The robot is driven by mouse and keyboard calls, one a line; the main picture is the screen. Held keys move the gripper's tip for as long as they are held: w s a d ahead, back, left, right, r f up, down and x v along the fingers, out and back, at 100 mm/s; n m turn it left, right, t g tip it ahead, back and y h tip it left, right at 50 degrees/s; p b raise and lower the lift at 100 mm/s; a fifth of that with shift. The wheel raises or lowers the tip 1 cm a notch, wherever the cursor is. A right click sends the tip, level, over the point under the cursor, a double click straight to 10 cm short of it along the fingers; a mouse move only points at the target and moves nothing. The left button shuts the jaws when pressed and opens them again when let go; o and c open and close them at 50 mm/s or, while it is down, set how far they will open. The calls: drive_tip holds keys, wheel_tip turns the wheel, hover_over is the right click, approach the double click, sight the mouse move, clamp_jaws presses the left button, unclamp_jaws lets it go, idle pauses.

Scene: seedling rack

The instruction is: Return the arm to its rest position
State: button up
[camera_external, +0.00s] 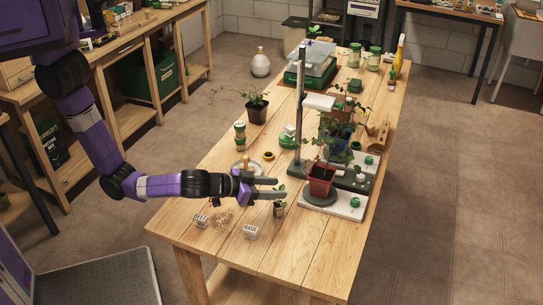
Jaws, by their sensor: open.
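My gripper (277,187) is at the end of my purple arm, which reaches in from the left over the near part of the wooden table (180,218). Its two grey fingers are apart and point right. A small seedling in a little pot (279,208) is close to the fingertips; whether they touch cannot be told. A red-brown pot with a plant (321,180) stands just right of the fingers, at the grey stand. No object shows held between the fingers.
A grey upright post (300,110) stands right of my gripper. Small labels (250,231) lie at the near edge. A dark pot with a plant (257,113), jars and a clear-lidded tray (312,67) are farther back. Open floor lies right of the table.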

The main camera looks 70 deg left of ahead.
idle(0.4)
drive_tip(key=s+d+r+m+t+h, duration=0.1)
drive_tip(key=s+d+r+m+h, duration=0.1)
drive_tip(key=d+r+m+h, duration=0.25)
drive_tip(key=s+a+f+n+y, duration=0.2)
drive_tip(key=s+a, duration=1.4)
drive_tip(key=a, duration=0.1)
drive_tip(key=s+a+f+n+y, duration=0.2)
drive_tip(key=s+a, duration=1.5)
drive_tip(key=a, duration=0.1)
drive_tip(key=shift+s+a, duration=0.3)
drive_tip(key=shift+n+y, duration=0.25)
